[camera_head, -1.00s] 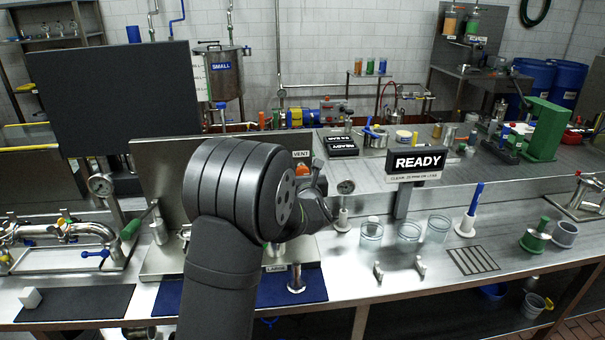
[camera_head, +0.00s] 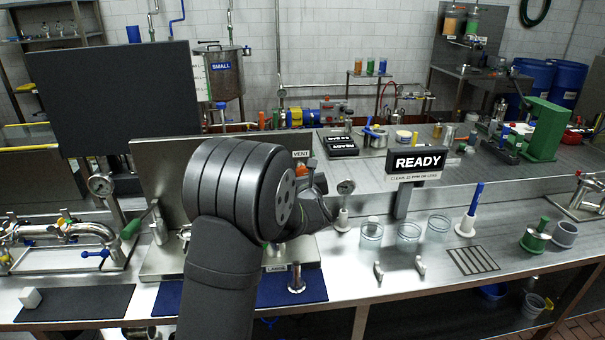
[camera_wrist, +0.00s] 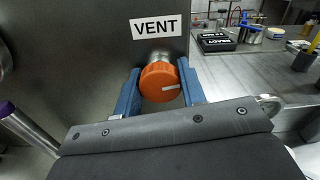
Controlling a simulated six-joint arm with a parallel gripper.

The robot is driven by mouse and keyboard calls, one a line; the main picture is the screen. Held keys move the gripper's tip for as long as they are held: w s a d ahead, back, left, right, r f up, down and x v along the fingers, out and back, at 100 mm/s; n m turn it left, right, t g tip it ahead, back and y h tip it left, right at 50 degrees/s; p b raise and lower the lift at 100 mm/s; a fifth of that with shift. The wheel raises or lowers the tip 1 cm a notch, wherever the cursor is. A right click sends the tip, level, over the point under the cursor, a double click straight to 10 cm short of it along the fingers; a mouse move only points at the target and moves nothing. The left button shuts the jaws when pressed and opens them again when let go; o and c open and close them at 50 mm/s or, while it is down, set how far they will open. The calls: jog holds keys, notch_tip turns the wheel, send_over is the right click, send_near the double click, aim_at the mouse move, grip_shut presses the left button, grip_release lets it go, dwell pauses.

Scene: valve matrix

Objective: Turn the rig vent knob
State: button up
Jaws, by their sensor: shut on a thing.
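The vent knob (camera_wrist: 160,82) is an orange ribbed cap with a white mark on its face, on a metal stem out of a grey upright panel (camera_wrist: 92,50). A white VENT label (camera_wrist: 158,25) is above it. My gripper (camera_wrist: 160,92) is shut on the knob, with one blue finger on its left side and one on its right.
The READY sign (camera_head: 417,162) and several clear cups (camera_head: 409,232) are farther right. Pipework with a green-handled valve (camera_head: 131,229) is at the left. A dark blue mat (camera_head: 300,287) lies in front.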

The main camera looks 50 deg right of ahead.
jog(key=n, duration=1.3)
jog(key=shift+n, duration=0.4)
dwell(0.3)
jog(key=o, duration=1)
jog(key=shift+s+a, duration=0.1)
jog(key=v, duration=1.7)
